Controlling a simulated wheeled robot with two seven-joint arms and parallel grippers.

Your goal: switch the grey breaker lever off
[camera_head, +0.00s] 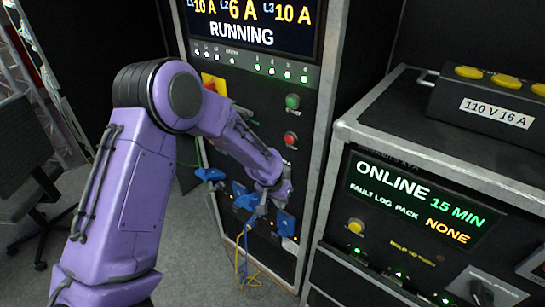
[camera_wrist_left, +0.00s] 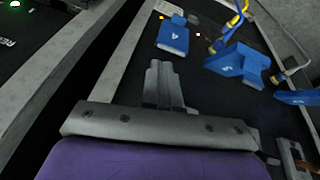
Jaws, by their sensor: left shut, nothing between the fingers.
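My left gripper (camera_head: 263,207) is in front of the lower part of the dark panel, among the blue connectors. In the left wrist view its grey fingers (camera_wrist_left: 160,84) are together with nothing between them, pointing at the bare dark panel face. A small grey part on a brownish base (camera_wrist_left: 293,160) shows at the lower right edge of the wrist view, beside the gripper. I cannot tell surely whether it is the breaker lever. In the head view my left arm hides the panel's middle, and no grey lever shows clearly there. My right gripper is out of view.
Blue connectors (camera_head: 284,223) (camera_wrist_left: 173,37) and yellow and blue cables (camera_head: 242,262) are close around the gripper. A green button (camera_head: 292,101) and a red button (camera_head: 291,139) sit higher. A second cabinet (camera_head: 430,160) stands to the right, carrying a black box (camera_head: 495,105).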

